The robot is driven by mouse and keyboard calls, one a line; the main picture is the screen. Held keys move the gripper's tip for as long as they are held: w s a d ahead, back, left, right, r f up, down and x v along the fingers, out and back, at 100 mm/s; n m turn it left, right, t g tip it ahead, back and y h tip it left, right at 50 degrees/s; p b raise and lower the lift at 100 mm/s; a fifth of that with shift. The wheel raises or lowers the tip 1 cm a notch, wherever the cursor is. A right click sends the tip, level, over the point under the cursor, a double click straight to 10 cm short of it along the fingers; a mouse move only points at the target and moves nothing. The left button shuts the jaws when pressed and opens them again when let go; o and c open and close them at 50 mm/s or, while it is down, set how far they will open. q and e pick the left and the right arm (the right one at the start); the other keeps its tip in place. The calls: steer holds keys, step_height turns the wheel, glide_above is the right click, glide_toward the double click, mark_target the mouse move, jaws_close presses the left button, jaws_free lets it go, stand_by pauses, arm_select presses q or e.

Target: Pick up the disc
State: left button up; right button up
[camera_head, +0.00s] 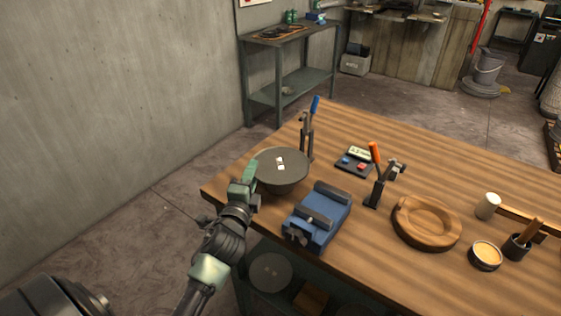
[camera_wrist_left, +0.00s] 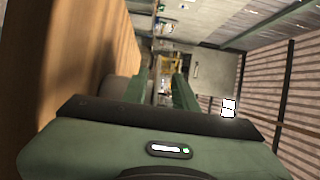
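A dark grey disc (camera_head: 283,172) with two small white marks on top lies near the table's far left corner. My left gripper (camera_head: 246,184) is beside the disc's left edge, and I cannot tell from the head view whether they touch. In the left wrist view its two green fingers (camera_wrist_left: 162,91) stand apart with a gap between them, and nothing shows held there. A grey rounded shape left of the fingers there may be the disc (camera_wrist_left: 118,88). My right gripper is not in view.
A blue vise (camera_head: 320,213) sits close to the right of the gripper. Upright clamps with blue (camera_head: 308,135) and orange (camera_head: 376,175) handles stand near the disc. A wooden ring dish (camera_head: 427,222) and a small bowl (camera_head: 486,256) lie further right. A grey round plate (camera_head: 270,272) is below the tabletop.

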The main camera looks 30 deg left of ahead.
mark_target(277, 165)
arm_select(q)
steer(key=x, duration=0.4)
steer(key=shift+w+f+p, duration=0.1)
steer(key=shift+f+p, duration=0.05)
steer(key=shift+p, duration=0.25)
steer(key=shift+w+a, duration=0.1)
steer(key=shift+w, duration=0.25)
jaws_close()
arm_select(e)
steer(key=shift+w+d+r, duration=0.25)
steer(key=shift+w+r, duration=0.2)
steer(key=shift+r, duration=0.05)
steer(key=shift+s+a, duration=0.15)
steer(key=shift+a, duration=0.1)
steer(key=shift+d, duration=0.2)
